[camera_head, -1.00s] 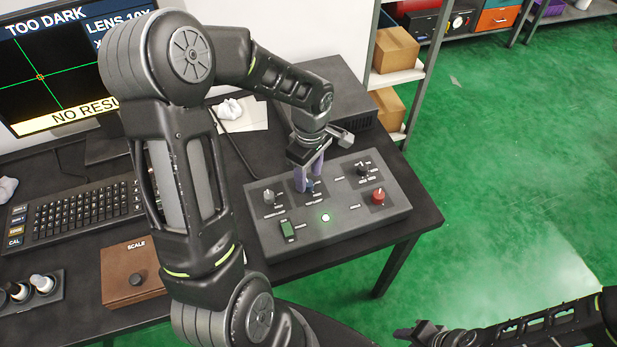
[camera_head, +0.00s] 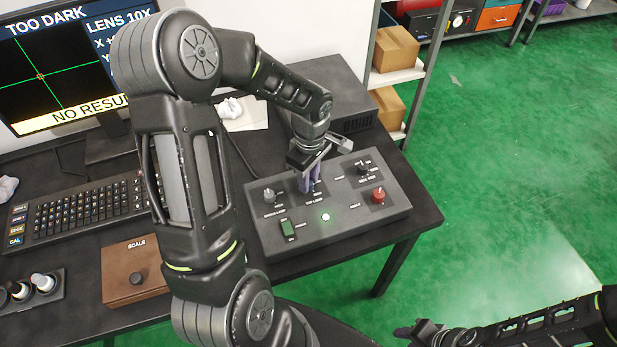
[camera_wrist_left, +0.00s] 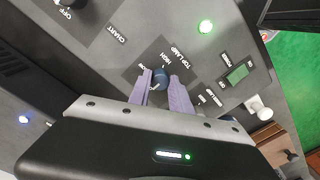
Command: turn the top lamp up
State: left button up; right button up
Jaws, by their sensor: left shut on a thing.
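The top lamp knob, a small blue knob (camera_wrist_left: 160,77), stands on the grey control box (camera_head: 365,222), with TOP LAMP, HIGH and LOW labels around it in the left wrist view. My left gripper (camera_head: 310,187) reaches down onto the box from above. Its purple fingers (camera_wrist_left: 158,80) are shut on the knob, one on each side. In the head view the fingers mostly hide the knob. My right gripper (camera_head: 422,332) is at the bottom right of the head view, away from the box; its jaws are too small to judge.
The box also carries a grey knob (camera_head: 268,196), a black knob (camera_head: 363,169), a red knob (camera_head: 378,195), a green switch (camera_head: 288,229) and a lit green lamp (camera_head: 326,217). The monitor (camera_head: 60,75) reads TOO DARK. A keyboard (camera_head: 80,212) and brown SCALE box (camera_head: 136,270) stand left.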

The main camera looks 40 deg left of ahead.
pick_arm(q)
jog(key=shift+m, duration=0.4)
grip_shut()
jog(key=shift+m+b, duration=0.5)
jog(key=m+b, duration=0.1)
jog(key=m, duration=0.2)
jog(key=m+b, duration=0.1)
jog(key=m, duration=1)
jog(key=shift+b, duration=0.4)
jog(key=m, duration=0.5)
jog(key=shift+t, duration=0.3)
jog(key=shift+m, duration=0.3)
jog(key=o, duration=1)
grip_release()
jog(key=shift+c, duration=0.2)
